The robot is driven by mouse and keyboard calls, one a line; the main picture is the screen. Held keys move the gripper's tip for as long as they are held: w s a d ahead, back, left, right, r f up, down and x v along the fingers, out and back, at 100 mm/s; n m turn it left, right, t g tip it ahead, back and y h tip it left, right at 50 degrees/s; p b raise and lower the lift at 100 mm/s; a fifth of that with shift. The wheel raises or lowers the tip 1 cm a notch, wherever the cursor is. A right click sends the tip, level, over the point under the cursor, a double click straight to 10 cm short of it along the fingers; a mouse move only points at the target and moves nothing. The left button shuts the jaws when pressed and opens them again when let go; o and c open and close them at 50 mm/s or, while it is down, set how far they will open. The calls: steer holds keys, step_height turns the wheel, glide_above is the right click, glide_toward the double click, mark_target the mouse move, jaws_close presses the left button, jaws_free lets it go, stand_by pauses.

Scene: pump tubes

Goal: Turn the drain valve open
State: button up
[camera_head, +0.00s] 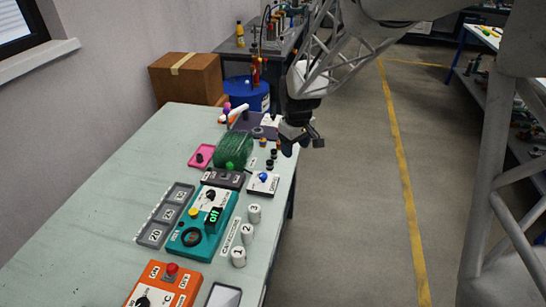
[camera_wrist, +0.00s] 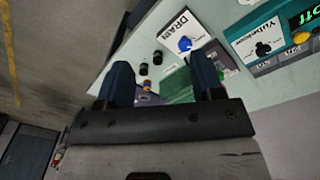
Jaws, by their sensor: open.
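The drain valve is a blue knob (camera_head: 263,177) on a white box (camera_head: 258,189) near the table's right edge. In the wrist view the blue knob (camera_wrist: 185,43) sits beside the printed word DRAIN, above and between my fingers in the picture. My gripper (camera_head: 302,146) is open and empty. In the head view it hangs near the table's right edge, farther back than the drain box and apart from it. Its two dark fingers (camera_wrist: 161,62) show in the wrist view with nothing between them. The knob's exact setting is too small to read.
A teal device (camera_head: 215,205) with a display reading "off", white numbered cylinders (camera_head: 246,233), a green coil (camera_head: 234,148) and small black knobs (camera_head: 271,160) stand close by on the table (camera_head: 130,170). An orange box (camera_head: 160,285) is at the front. The floor to the right is clear.

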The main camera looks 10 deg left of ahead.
mark_target(263, 175)
steer(key=w+a+f+n, duration=0.1)
steer(key=a+f, duration=0.2)
steer(key=w+a+f+n, duration=0.1)
steer(key=a+f, duration=0.2)
steer(key=a, duration=0.1)
steer(key=w+a+f+n, duration=0.1)
steer(key=a+f, duration=0.3)
steer(key=shift+w+a+g, duration=0.15)
steer(key=shift+w+g, duration=0.15)
steer(key=shift+w, duration=0.1)
steer(key=shift+f, duration=3.9)
steer(key=c, duration=0.9)
